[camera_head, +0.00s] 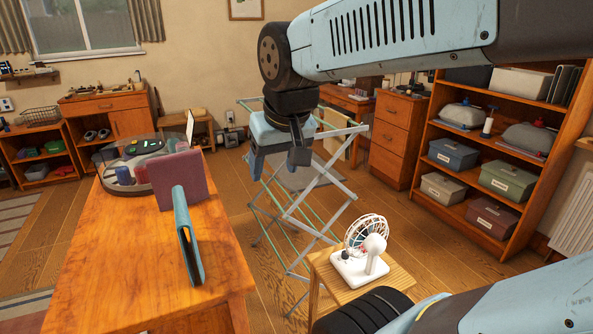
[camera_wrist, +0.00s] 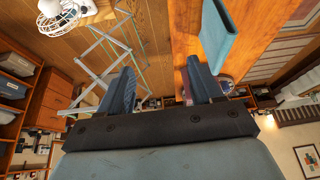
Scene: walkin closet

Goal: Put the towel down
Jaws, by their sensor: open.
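My gripper (camera_head: 278,168) hangs in front of the drying rack (camera_head: 290,212) in the head view, its fingers apart and pointing down. In the wrist view my gripper (camera_wrist: 160,70) shows two separated fingers with nothing clearly held between them. A grey flat piece (camera_head: 302,180) shows at the rack behind the fingers; I cannot tell whether it is cloth. A pale cloth-like piece (camera_head: 338,138) hangs at the rack's far side. I cannot tell for certain which thing is the towel.
A wooden table (camera_head: 120,270) at left bears a standing teal folder-like object (camera_head: 188,237), a mauve panel (camera_head: 178,180) and a clear-covered device (camera_head: 135,150). A white fan (camera_head: 366,248) stands on a small stool (camera_head: 332,282). Shelves (camera_head: 505,150) with boxes line the right.

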